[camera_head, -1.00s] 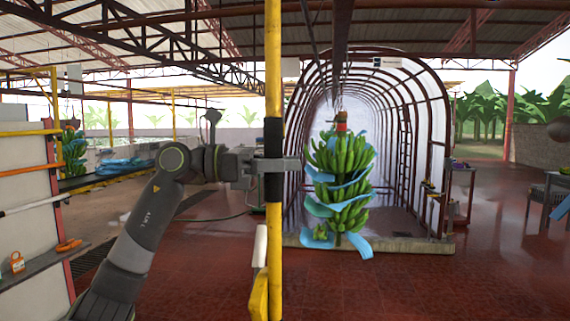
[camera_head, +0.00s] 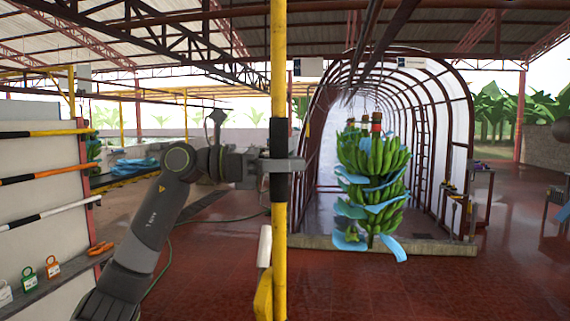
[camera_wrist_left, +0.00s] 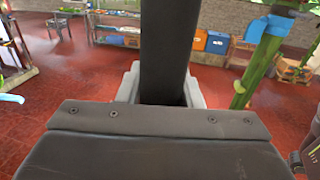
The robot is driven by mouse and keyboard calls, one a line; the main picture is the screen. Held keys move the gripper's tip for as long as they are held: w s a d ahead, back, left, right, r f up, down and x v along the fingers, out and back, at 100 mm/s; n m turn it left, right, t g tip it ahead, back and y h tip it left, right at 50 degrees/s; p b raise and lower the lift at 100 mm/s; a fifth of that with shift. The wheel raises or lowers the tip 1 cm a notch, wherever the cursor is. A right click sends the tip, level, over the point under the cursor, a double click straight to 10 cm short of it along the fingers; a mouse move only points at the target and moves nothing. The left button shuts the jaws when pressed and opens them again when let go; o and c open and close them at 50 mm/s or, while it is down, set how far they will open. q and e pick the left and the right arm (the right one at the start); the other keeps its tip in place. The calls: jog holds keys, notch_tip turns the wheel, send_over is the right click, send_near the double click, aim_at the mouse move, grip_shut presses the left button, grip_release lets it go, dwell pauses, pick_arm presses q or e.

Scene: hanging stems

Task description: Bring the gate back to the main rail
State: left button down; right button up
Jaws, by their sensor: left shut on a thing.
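A yellow upright pole (camera_head: 279,60) with a black sleeve (camera_head: 279,135) stands close in front of me in the head view. It runs out of the top of the picture, so its upper end is hidden. My left gripper (camera_head: 284,165) is shut on the black sleeve at about mid-height. In the left wrist view the dark sleeve (camera_wrist_left: 168,45) stands between the grey fingers of the left gripper (camera_wrist_left: 160,88). A dark overhead rail (camera_head: 393,32) runs away toward the arched tunnel; I cannot tell where the pole meets it. My right gripper is not in view.
A banana bunch with blue sheets (camera_head: 372,165) hangs right of the pole, another partly behind it. The arched tunnel (camera_head: 462,110) stands behind on a low kerb (camera_head: 420,246). A shelf with padlocks (camera_head: 60,280) is at left.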

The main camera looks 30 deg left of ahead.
pick_arm(q)
jog(key=c, duration=1.3)
grip_release()
jog(key=shift+c, duration=0.2)
jog(key=o, duration=0.3)
jog(key=shift+a, duration=0.2)
jog(key=shift+s+a+f, duration=0.1)
jog(key=shift+a, duration=0.05)
jog(key=b+v, duration=0.6)
jog(key=v, duration=1.1)
